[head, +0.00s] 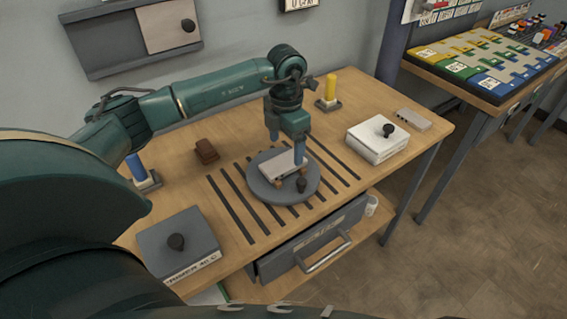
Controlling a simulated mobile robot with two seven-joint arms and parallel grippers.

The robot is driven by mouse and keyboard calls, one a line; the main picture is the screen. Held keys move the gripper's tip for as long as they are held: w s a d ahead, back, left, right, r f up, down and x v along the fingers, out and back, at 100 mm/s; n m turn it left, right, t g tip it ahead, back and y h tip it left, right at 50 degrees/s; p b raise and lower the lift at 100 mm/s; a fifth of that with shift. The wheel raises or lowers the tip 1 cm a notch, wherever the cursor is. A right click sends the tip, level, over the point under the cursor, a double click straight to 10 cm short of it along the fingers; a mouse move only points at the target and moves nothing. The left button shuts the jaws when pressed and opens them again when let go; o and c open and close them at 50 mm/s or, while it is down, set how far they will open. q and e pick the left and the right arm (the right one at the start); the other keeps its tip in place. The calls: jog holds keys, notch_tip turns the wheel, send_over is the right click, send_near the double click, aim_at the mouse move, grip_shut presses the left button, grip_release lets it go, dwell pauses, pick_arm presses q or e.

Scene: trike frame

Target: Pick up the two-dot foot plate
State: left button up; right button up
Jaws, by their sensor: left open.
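A light grey plate (276,164) lies on a round dark grey disc (262,188) on the workbench, with small brown pieces by its near edge. No dots can be made out on it. Another flat grey plate (414,120) lies at the bench's right end; it has small marks, too small to count. I cannot tell which is the two-dot foot plate. My left gripper (286,152) points down over the disc with its blue fingers apart, beside the light grey plate, and is open. Whether the fingers touch the plate is unclear. My right gripper is out of view.
A drawer (310,239) is below the front edge.

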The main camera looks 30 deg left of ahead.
aim_at(284, 162)
pick_arm(q)
jog(key=f, duration=0.5)
jog(key=shift+a+p, duration=0.3)
jog(key=shift+p, duration=0.1)
jog(key=shift+c, duration=0.2)
jog(key=c, duration=1.2)
